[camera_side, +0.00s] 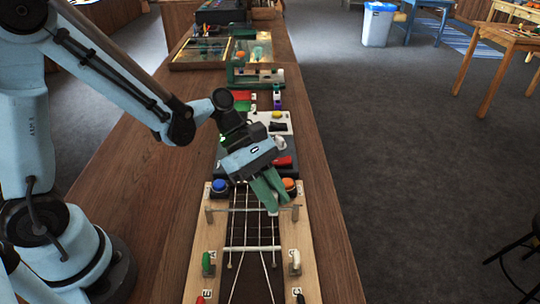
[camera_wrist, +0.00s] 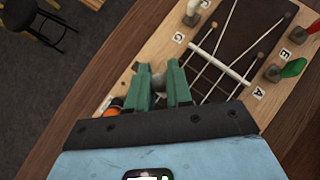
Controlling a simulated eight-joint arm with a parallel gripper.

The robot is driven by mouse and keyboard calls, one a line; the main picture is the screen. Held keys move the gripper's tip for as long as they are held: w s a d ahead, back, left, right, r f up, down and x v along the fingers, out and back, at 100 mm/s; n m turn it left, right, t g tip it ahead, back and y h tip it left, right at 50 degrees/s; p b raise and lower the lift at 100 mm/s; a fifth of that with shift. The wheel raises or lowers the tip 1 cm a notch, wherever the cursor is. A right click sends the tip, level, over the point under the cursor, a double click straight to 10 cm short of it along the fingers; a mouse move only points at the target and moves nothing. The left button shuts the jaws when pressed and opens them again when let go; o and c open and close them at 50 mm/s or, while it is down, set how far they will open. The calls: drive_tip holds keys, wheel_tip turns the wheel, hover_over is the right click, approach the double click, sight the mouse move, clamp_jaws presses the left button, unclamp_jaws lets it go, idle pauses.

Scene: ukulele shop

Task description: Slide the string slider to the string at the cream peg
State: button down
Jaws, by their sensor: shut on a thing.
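The string slider is a small grey knob (camera_wrist: 158,82) between my fingertips in the wrist view. It sits on a thin rail (camera_side: 235,208) that crosses the strings of the fretboard (camera_side: 240,222). In the side view my gripper (camera_side: 271,203) is shut on the knob, near the right end of the rail, around the rightmost string. The green fingers hide part of it. The cream peg (camera_side: 295,261) stands on the right side of the board; it also shows at the top of the wrist view (camera_wrist: 193,11), beside the letter G.
A green peg (camera_side: 207,262) stands on the board's left side, with a red peg (camera_side: 201,299) below. A blue button (camera_side: 219,187) and an orange button (camera_side: 289,185) flank the strings behind the rail. Other devices line the bench farther back. Bare wood lies left of the board.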

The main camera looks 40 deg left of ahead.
drive_tip(key=shift+w+d, duration=0.1)
drive_tip(key=shift+d, duration=0.15)
drive_tip(key=c, duration=1.1)
unclamp_jaws()
drive_tip(key=shift+o, duration=0.2)
drive_tip(key=shift+a+r, duration=0.1)
drive_tip(key=shift+a, duration=0.05)
drive_tip(key=v, duration=1.2)
